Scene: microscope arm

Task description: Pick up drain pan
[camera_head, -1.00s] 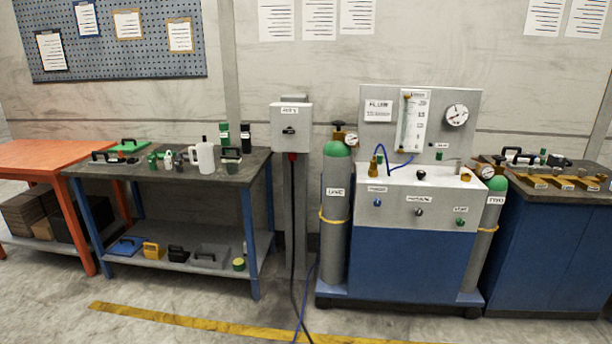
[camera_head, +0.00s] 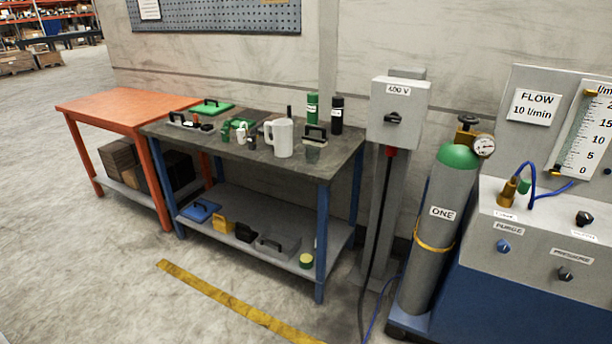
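No item is labelled as a drain pan, and I cannot tell for sure which one it is. Candidates are the flat grey pan-like item with a handle (camera_head: 270,246) and the flat blue item with a dark handle (camera_head: 195,214), both on the lower shelf of the dark-topped bench (camera_head: 335,172). A flat green item with a handle (camera_head: 205,109) lies at the back left of the bench top. Neither of my grippers is in view.
The lower shelf also holds a yellow item (camera_head: 222,227) and a dark item (camera_head: 245,234). A white jug (camera_head: 284,141) stands on top. An orange table (camera_head: 115,103) adjoins at left. A post with a hanging cable and a gas cylinder (camera_head: 432,240) stand at right. Floor in front is open.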

